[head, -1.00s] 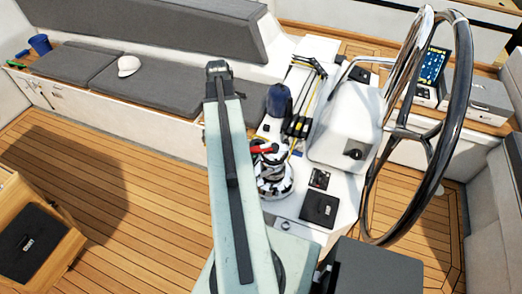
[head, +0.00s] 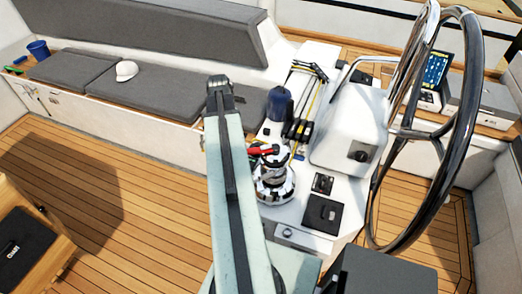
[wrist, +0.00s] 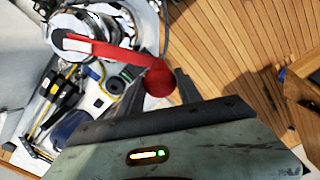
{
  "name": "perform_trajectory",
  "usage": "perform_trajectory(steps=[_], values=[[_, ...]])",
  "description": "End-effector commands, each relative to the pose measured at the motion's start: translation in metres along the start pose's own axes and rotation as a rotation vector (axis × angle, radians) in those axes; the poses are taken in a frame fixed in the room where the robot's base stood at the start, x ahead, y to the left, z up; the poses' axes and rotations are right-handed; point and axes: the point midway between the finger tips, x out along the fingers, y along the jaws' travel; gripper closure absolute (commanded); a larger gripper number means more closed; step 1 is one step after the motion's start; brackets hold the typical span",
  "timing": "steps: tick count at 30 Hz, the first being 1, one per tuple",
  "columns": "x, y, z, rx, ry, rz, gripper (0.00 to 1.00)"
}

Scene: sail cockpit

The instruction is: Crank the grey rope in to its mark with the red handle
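The red handle (head: 262,152) sits on top of the shiny winch (head: 273,180) beside the console. In the wrist view the red handle (wrist: 105,50) reaches from the winch (wrist: 85,25) to a round red knob (wrist: 158,81). My gripper (wrist: 160,84) has one finger on each side of the knob, close against it; it looks shut on it. In the head view my arm hides the gripper. A thin grey rope (wrist: 165,25) curves beside the winch in the wrist view. I cannot make out a mark on it.
Rope clutches with black and yellow lines (head: 300,120) and a dark blue bag (head: 280,104) lie behind the winch. The steering wheel (head: 465,130) stands to the right. A wooden table (head: 50,235) is at lower left. The teak floor (head: 140,190) between is clear.

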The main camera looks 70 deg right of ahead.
Motion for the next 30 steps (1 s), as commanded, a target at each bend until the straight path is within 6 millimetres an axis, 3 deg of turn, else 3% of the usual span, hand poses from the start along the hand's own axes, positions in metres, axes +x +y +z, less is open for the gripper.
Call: perform_trajectory(steps=[17,30], values=[[0.000,0.001,-0.001,0.003,0.000,0.001,1.00],[0.000,0.017,-0.025,0.142,-0.001,0.001,1.00]])
